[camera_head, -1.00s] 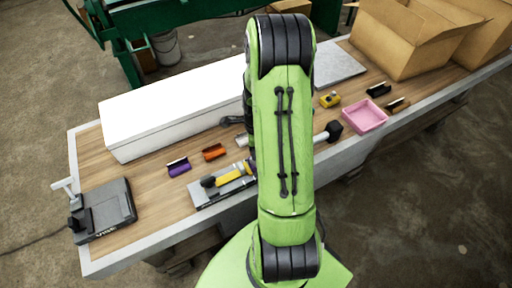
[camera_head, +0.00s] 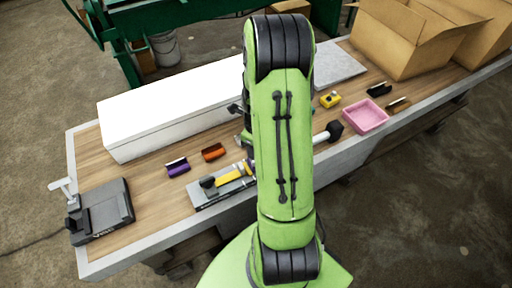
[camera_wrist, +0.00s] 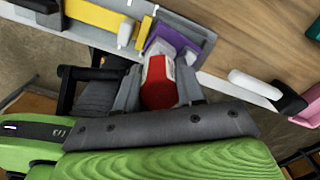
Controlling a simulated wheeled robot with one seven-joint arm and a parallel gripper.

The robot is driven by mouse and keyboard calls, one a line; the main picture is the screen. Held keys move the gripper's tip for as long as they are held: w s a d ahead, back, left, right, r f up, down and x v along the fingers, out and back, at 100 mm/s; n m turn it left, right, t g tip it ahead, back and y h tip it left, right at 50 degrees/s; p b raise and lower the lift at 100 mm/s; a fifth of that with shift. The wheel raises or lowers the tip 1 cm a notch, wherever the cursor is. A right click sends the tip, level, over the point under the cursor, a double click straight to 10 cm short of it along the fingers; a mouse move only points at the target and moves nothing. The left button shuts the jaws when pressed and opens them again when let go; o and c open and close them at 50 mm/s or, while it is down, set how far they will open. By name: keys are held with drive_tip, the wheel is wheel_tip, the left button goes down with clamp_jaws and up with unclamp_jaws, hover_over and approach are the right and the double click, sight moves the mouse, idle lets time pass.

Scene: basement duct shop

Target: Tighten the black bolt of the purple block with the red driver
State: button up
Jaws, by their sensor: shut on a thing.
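The purple block (camera_head: 178,168) lies on the wooden bench top left of my arm in the head view. A dark part shows along its top, but the bolt is too small to make out. In the wrist view my gripper (camera_wrist: 160,82) is shut on a red thing with a white label, the red driver (camera_wrist: 155,68). The driver points away from the camera, and its tip is hidden. In the head view my arm hides the gripper.
The tool tray (camera_head: 204,198) holds a yellow-handled tool (camera_head: 234,176) at the bench's front edge. An orange block (camera_head: 214,152) lies near the purple one. A long white box (camera_head: 170,105) stands behind. A mallet (camera_head: 334,131) and pink bin (camera_head: 364,116) are right; a grey device (camera_head: 101,212) left.

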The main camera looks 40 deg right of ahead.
drive_tip(key=shift+d, duration=0.1)
drive_tip(key=shift+m, duration=0.6)
drive_tip(key=shift+n+b, duration=0.3)
drive_tip(key=shift+n, duration=0.5)
drive_tip(key=shift+r+p, duration=1.95)
drive_tip(key=shift+r, duration=0.65)
